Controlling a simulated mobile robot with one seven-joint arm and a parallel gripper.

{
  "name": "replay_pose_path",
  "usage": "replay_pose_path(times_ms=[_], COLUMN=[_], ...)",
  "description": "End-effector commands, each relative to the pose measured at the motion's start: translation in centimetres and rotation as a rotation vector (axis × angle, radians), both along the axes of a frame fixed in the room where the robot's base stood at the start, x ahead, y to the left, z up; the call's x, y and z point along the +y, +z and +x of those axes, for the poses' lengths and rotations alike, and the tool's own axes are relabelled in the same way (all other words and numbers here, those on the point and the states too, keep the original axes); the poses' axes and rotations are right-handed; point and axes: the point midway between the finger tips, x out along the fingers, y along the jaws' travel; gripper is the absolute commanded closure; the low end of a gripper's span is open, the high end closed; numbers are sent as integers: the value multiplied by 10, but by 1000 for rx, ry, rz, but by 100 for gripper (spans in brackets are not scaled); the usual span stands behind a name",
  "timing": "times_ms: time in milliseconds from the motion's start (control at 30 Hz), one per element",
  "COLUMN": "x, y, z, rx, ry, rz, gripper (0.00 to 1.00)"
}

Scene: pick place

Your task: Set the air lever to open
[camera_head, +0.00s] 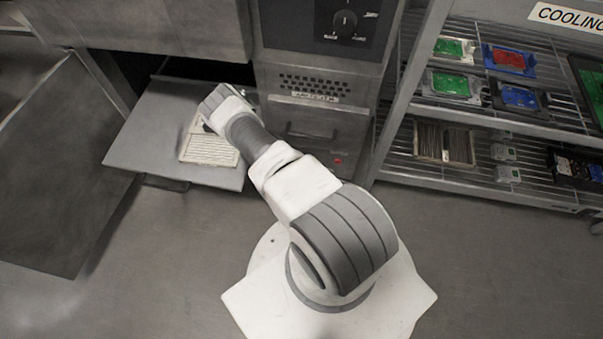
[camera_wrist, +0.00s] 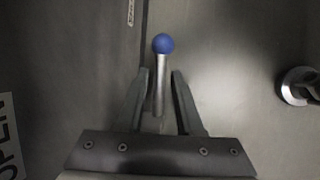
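The air lever (camera_wrist: 163,45), a metal rod with a blue ball knob, shows in the wrist view. It points toward the top of the picture. My gripper (camera_wrist: 160,74) is open, with one finger on each side of the rod and a visible gap on both sides. The knob reaches past the fingertips. A white label (camera_wrist: 9,135) reading "OPEN" is at the left edge, partly cut off. In the head view my arm reaches to the upper left, and its end hides the fingers; I cannot make out the lever there.
A round metal fitting (camera_wrist: 298,86) is on the panel to the right in the wrist view. In the head view, a grey shelf (camera_head: 140,145) bears a pale slotted tray (camera_head: 212,150). A machine cabinet (camera_head: 305,60) and a wire rack (camera_head: 480,120) stand to the right.

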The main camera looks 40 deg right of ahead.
Motion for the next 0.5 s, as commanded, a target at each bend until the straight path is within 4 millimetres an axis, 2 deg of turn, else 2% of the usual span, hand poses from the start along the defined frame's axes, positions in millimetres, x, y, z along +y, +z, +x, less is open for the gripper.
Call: replay_pose_path(times_ms=[33, 167, 500], x=[0, 0, 0], y=[0, 0, 0], z=[0, 0, 0], rx=[0, 0, 0], ry=[0, 0, 0], rz=[0, 0, 0], gripper=[76, 99, 100])
